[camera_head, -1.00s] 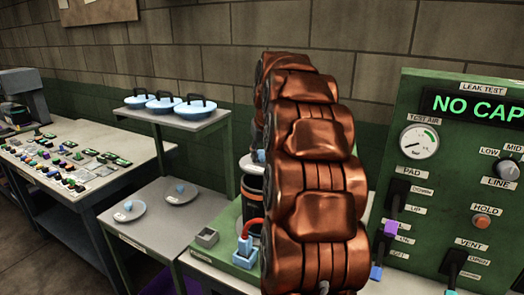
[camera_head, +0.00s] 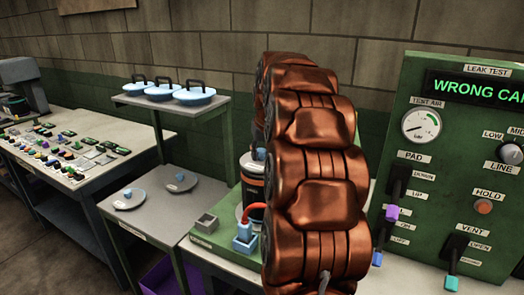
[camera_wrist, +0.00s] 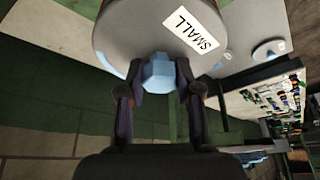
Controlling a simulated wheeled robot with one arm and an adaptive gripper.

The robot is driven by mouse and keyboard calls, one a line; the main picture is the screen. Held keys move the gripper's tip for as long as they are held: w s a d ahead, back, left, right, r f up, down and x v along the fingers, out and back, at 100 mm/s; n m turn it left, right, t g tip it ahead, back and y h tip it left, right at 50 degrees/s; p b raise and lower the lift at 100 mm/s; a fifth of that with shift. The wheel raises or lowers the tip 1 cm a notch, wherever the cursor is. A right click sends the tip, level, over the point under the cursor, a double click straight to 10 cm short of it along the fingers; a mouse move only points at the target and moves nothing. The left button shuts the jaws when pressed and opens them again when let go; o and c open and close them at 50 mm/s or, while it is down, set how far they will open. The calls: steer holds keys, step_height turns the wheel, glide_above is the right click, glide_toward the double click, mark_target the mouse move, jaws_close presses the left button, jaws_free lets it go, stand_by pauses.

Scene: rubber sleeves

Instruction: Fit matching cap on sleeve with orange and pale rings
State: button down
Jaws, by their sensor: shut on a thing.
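The dark sleeve (camera_head: 254,190) stands on the green test bench, mostly hidden behind my arm; an orange band shows on it, but I cannot make out its full ring pattern. In the wrist view a grey round cap (camera_wrist: 140,25) has a white label reading SMALL and a blue knob (camera_wrist: 158,72). My gripper (camera_wrist: 158,80) is shut on that knob. In the head view a grey cap edge with a bit of blue shows at the sleeve's top, beside my arm; how well it is seated is hidden. The leak test display (camera_head: 478,88) reads WRONG CA, cut off by the picture edge.
Two grey caps with blue knobs (camera_head: 129,198) lie on the low grey table. Three pale blue lids with black handles (camera_head: 195,95) stand on the raised shelf. A blue block with a red hose (camera_head: 244,238) sits before the sleeve. Panel levers are at right.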

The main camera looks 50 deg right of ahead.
steer(key=c, duration=0.7)
jaws_free()
steer(key=v, duration=1.2)
steer(key=shift+a, duration=0.1)
